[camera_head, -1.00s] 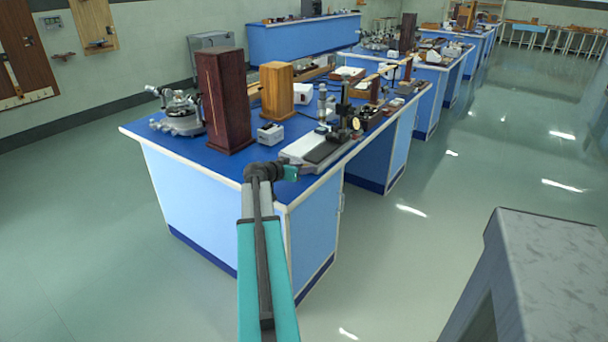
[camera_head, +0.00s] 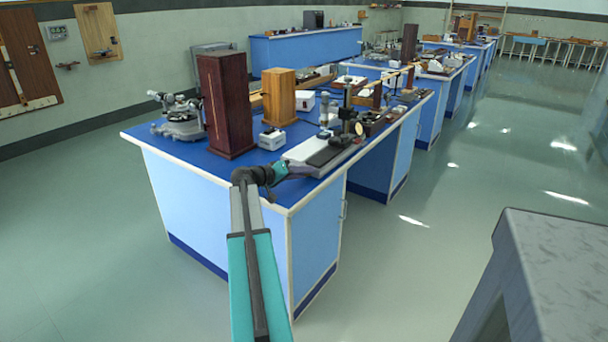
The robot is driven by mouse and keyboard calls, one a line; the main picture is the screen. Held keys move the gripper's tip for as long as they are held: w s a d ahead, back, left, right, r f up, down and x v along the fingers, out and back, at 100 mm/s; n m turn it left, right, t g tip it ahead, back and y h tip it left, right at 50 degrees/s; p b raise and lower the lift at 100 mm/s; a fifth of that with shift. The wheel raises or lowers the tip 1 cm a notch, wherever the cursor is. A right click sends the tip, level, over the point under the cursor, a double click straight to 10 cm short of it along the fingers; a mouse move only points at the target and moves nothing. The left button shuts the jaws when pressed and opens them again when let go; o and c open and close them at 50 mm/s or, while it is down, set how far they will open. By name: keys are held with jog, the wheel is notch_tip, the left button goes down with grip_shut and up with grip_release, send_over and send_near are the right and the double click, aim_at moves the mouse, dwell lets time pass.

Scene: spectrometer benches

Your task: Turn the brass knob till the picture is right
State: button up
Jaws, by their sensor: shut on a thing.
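A measuring instrument with a long grey and black slide (camera_head: 322,150) and an upright black column with an eyepiece tube (camera_head: 347,103) stands on the near blue bench. A small round brass-coloured disc (camera_head: 358,128) shows beside the column. My gripper (camera_head: 284,170) reaches over the bench's front edge to the near end of the slide. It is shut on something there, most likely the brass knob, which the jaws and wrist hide. The jaws are too small and dark to show detail. No picture or display is readable.
A dark wooden box (camera_head: 227,105) and a lighter wooden box (camera_head: 279,98) stand left of the instrument, with a small white box (camera_head: 272,139) between. A metal round-based instrument (camera_head: 180,120) is far left. A grey block (camera_head: 550,260) fills the lower right. Open floor lies right.

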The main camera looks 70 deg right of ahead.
jog(key=shift+f, duration=0.1)
jog(key=o, duration=1)
jog(key=shift+a, duration=0.1)
jog(key=shift+o, duration=0.2)
jog(key=v, duration=1.3)
jog(key=shift+w+a+r+b, duration=0.2)
jog(key=shift+a+b, duration=0.1)
jog(key=shift+b, duration=0.05)
